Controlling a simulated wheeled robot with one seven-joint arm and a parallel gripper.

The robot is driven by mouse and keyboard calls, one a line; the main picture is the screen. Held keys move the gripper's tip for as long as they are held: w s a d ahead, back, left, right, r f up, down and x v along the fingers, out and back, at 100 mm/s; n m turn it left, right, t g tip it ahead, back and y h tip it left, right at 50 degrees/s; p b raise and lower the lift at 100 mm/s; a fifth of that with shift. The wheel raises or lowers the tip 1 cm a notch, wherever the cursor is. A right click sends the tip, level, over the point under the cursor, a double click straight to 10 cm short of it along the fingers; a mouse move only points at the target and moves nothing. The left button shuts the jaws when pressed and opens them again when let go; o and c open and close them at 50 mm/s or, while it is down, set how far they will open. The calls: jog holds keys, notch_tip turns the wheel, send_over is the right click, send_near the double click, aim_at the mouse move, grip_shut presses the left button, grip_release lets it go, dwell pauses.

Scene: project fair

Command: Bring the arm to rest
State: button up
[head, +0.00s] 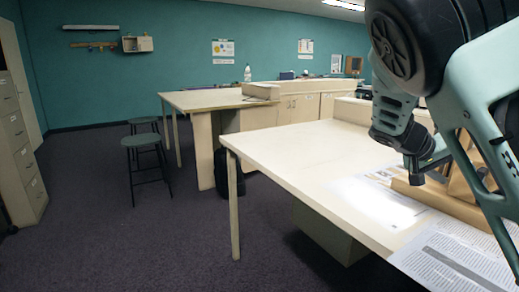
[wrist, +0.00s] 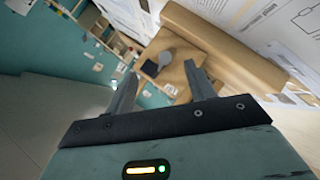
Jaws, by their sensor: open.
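My arm fills the upper right of the head view, bent above the near table (head: 310,160). In the wrist view my gripper (wrist: 160,74) has its two fingers spread apart, with nothing held between them. Past the fingertips is a tan wooden-looking piece (wrist: 225,42), with a small dark rounded item (wrist: 150,69) beside it; I cannot tell what that item is. In the head view my arm hides part of the tan piece (head: 440,200) on the table, and the fingers cannot be made out there.
Printed sheets (head: 455,256) lie along the table's near right edge. The table's left part is bare. Two dark stools (head: 143,141), a far table (head: 205,100) and a filing cabinet (head: 18,150) stand farther off. The carpet (head: 130,240) at left is clear.

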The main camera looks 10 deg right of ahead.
jog(key=s+a+f+n+y, duration=0.1)
jog(key=a+f, duration=0.1)
jog(key=a, duration=0.2)
jog(key=s+a+f+n+y+p, duration=0.1)
jog(key=a+f+y, duration=0.1)
jog(key=a+f, duration=0.1)
jog(key=s+a+f+n+y, duration=0.1)
jog(key=a+f+n+y, duration=0.1)
jog(key=a, duration=0.3)
jog(key=shift+a+f+t, duration=0.35)
jog(key=shift+f+t, duration=0.05)
jog(key=shift+f, duration=0.15)
jog(key=s+a+r+n+y+p, duration=0.1)
jog(key=s+a+n+y, duration=0.2)
jog(key=s+a+n, duration=0.3)
jog(key=s+a+r+n+y+p, duration=0.2)
jog(key=s+a+n+y, duration=0.2)
jog(key=s+a, duration=1.2)
jog(key=a+n, duration=0.2)
jog(key=a, duration=0.2)
jog(key=shift+t, duration=0.4)
jog(key=shift+r, duration=0.1)
